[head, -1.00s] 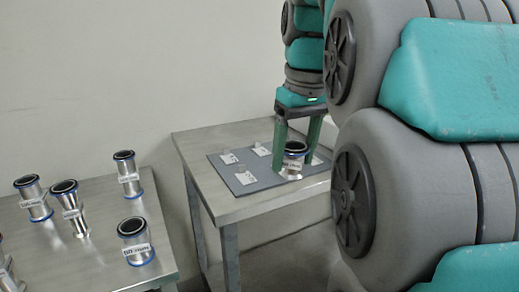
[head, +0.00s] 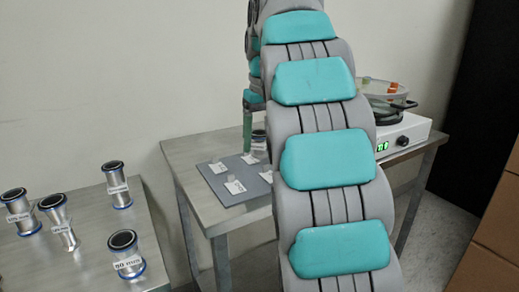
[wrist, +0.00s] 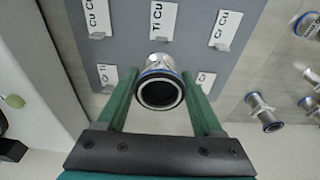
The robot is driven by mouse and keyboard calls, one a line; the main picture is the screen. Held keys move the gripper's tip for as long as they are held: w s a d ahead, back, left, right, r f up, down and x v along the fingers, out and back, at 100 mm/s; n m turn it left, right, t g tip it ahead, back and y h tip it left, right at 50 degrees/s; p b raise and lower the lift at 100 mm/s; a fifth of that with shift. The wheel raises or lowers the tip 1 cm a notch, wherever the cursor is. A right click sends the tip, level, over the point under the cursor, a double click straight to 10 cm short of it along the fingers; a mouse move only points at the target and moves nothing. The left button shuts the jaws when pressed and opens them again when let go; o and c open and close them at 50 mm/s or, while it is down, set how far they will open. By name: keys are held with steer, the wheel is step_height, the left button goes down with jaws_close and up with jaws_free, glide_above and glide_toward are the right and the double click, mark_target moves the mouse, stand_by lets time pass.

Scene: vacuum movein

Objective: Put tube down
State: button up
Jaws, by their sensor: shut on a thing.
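A short metal tube (wrist: 161,92) with a dark rim and a blue ring sits between the two green fingers of my gripper (wrist: 156,84) in the wrist view. The gripper is shut on it. In the head view the tube (head: 259,139) is mostly hidden behind my arm, with one green finger of my gripper (head: 248,130) visible beside it. The tube is at the grey board (head: 222,192), which has small pegs and white labels. I cannot tell whether the tube touches the board. The board also shows in the wrist view (wrist: 190,45), with labels such as "Ti Cu".
The board lies on a metal table (head: 180,153). A white hotplate (head: 413,132) with a glass pot (head: 385,95) stands at its right. Several tubes, one labelled "80 mm" (head: 126,255), stand on another table (head: 85,238) at left. Cardboard boxes (head: 490,215) are at far right.

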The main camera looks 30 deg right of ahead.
mark_target(259, 151)
steer(key=shift+w, duration=0.2)
steer(key=shift+d+f+b, duration=0.1)
steer(key=shift+f+b, duration=0.35)
steer(key=shift+f, duration=1.3)
steer(key=shift+f, duration=0.1)
steer(key=shift+f, duration=0.1)
steer(key=o, duration=1.5)
steer(key=shift+c, duration=0.2)
